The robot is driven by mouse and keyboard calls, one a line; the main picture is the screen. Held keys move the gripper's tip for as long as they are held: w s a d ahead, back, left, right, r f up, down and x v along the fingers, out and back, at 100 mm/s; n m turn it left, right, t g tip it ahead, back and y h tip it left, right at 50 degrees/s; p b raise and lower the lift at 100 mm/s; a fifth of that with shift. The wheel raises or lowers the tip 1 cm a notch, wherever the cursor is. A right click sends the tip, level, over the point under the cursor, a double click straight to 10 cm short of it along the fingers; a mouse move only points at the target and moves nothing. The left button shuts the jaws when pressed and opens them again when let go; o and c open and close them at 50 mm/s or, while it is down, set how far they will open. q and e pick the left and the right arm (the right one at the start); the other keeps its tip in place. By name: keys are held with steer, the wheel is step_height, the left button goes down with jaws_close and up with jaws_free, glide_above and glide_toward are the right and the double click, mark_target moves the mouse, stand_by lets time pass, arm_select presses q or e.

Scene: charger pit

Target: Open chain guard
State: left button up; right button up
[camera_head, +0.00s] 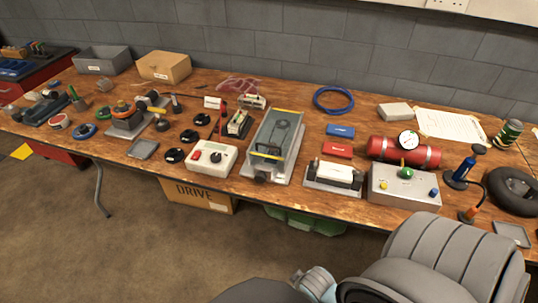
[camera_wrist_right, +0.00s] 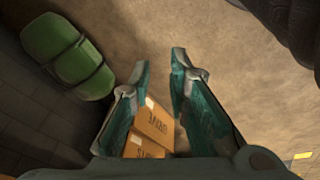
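A long grey unit with yellow strips (camera_head: 274,145) stands mid-table in the head view; I take it for the chain guard. A dark loop shows on its upper face, and its cover appears to lie down over it, though its exact state is hard to tell. My right gripper (camera_wrist_right: 164,62) shows in the right wrist view with its two fingers apart and nothing between them. It points down at the floor area below the table, away from the guard. My left gripper is in neither view.
A white control box (camera_head: 210,158) stands left of the guard and a black-and-white device (camera_head: 334,177) right of it. A grey button box (camera_head: 404,187) and red cylinder (camera_head: 385,151) are farther right. Cardboard boxes (camera_wrist_right: 154,125) and a green container (camera_wrist_right: 67,55) lie below.

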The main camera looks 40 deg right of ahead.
step_height(320, 180, up, 9)
steer(key=w+t, duration=0.1)
steer(key=w, duration=0.2)
steer(key=n+t+h, duration=0.8)
steer(key=n+t, duration=0.1)
steer(key=n, duration=0.1)
glide_toward(268, 145)
steer(key=b+x, duration=0.1)
steer(key=x, duration=0.5)
steer(key=b+x, duration=0.1)
steer(key=x, duration=0.2)
steer(key=shift+f+b, duration=0.3)
steer(key=shift+w+d, duration=0.4)
steer(key=shift+w, duration=0.15)
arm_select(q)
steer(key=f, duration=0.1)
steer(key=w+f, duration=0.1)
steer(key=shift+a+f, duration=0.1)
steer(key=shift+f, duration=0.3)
arm_select(e)
jaws_close()
